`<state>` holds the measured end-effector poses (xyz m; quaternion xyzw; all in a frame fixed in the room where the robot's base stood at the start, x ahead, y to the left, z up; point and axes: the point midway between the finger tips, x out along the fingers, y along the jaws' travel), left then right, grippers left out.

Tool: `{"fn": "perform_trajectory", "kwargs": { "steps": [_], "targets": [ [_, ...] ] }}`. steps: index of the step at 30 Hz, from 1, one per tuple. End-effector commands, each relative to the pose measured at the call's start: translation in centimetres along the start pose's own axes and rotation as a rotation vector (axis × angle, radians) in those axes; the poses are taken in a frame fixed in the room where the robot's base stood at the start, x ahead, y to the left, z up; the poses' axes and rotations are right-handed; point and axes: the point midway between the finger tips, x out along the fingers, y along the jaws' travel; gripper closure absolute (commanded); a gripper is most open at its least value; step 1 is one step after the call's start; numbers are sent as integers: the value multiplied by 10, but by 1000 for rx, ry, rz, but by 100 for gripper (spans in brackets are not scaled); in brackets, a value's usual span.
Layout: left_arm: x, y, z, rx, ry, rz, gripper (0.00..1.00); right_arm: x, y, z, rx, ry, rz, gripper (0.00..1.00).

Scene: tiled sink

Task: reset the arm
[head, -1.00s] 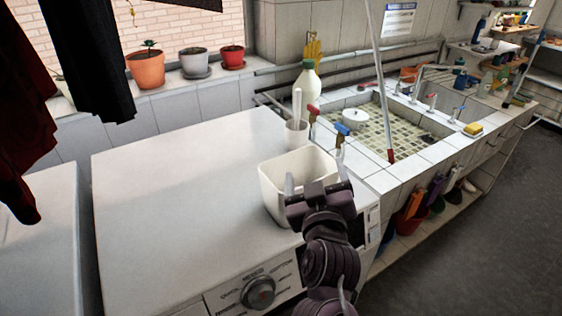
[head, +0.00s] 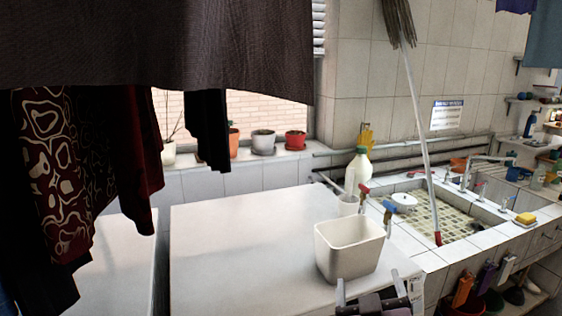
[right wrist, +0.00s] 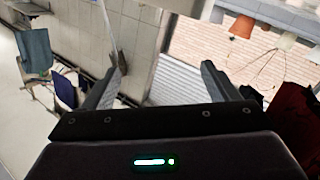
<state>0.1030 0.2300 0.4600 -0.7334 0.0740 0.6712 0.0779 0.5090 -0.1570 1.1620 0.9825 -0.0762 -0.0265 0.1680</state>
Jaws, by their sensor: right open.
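My right gripper (head: 372,292) shows at the bottom edge of the head view, just in front of and below the white bin. Its fingers stand apart with nothing between them. In the right wrist view the two fingers (right wrist: 162,88) are spread and empty, with the tiled wall and window blind behind them. The white square bin (head: 348,250) stands upright on the white washing machine top (head: 235,240) near its front right corner; its inside looks empty. My left gripper is not in view.
Dark clothes (head: 150,50) hang across the upper left. A tiled sink (head: 465,228) lies to the right, with a broom (head: 420,130) leaning in it. A white bottle (head: 359,168) and cup (head: 349,205) stand behind the bin. Flower pots (head: 263,142) line the sill. The machine's left top is clear.

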Motion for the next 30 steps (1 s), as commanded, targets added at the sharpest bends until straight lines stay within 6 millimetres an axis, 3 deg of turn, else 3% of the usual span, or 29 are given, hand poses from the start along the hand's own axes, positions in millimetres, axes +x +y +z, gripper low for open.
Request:
{"fn": "perform_trajectory", "kwargs": {
  "steps": [3, 8, 14, 23, 30],
  "targets": [
    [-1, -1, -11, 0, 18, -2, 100, -2, -7, 13, 22, -46, -57, 19],
    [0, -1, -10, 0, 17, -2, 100, -6, -18, 33, 51, -123, -144, 19],
    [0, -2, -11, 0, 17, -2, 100, -22, -34, 74, 95, -291, -281, 19],
    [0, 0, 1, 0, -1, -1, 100, -83, -42, 158, 122, -694, -448, 19],
    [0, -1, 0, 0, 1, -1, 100, -148, -24, 216, 84, -1032, -470, 19]
  ]
}}
